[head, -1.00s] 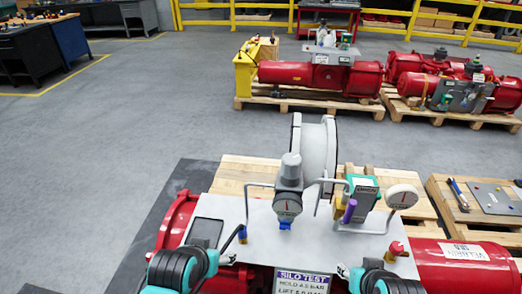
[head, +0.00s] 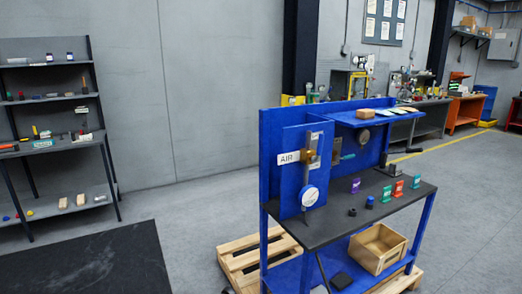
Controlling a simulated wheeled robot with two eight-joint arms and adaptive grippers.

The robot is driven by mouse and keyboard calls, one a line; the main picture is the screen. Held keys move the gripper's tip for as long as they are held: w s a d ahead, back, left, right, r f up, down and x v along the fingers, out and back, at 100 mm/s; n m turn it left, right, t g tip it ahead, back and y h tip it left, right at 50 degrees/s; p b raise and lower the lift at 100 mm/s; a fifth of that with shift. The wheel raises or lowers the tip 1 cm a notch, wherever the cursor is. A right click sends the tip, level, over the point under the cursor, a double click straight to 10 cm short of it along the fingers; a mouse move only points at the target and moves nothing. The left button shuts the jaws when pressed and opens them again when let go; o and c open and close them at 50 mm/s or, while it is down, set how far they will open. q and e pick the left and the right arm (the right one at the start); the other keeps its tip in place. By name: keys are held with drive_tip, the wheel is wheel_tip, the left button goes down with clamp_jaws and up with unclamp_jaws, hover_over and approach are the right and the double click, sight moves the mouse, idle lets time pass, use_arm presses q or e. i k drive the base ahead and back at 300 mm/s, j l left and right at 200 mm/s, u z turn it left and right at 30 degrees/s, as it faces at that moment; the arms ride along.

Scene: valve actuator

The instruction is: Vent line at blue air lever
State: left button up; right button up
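A blue workbench (head: 427,215) with a dark top and a blue back panel stands right of centre in the head view. A blue board (head: 290,188) on its left end carries a white AIR label (head: 288,158), a brass-coloured valve fitting (head: 308,156) on a grey vertical pipe, and a round white gauge (head: 310,196) below. A small blue item (head: 370,202) stands on the bench top. I cannot make out a blue lever on the valve at this size. Neither of my grippers is in view.
Small coloured items, including a purple one (head: 355,185) and a red one (head: 398,189), stand on the bench. A wooden crate (head: 378,248) sits on its lower shelf. A pallet (head: 240,262) lies beside it. Shelving (head: 60,145) stands at left. Floor between is clear, with a dark mat (head: 85,262).

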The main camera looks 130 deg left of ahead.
sight(314, 159)
drive_tip(key=u, duration=4)
drive_tip(key=i+l+u, duration=0.1)
drive_tip(key=u, duration=0.35)
drive_tip(key=l+u, duration=0.25)
drive_tip(key=u, duration=0.2)
drive_tip(key=i+l+u, duration=0.1)
drive_tip(key=u, duration=0.35)
drive_tip(key=l+u, duration=0.15)
drive_tip(key=l, duration=0.3)
drive_tip(key=l+u, duration=0.15)
drive_tip(key=l, duration=0.35)
drive_tip(key=l+u, duration=0.15)
drive_tip(key=l, duration=0.3)
drive_tip(key=l+u, duration=0.1)
drive_tip(key=l, duration=0.35)
drive_tip(key=k+l+u, duration=0.15)
drive_tip(key=l, duration=0.3)
drive_tip(key=k+l+u, duration=0.15)
drive_tip(key=l, duration=0.3)
drive_tip(key=l+u, duration=0.15)
drive_tip(key=l, duration=0.25)
drive_tip(key=k, duration=0.05)
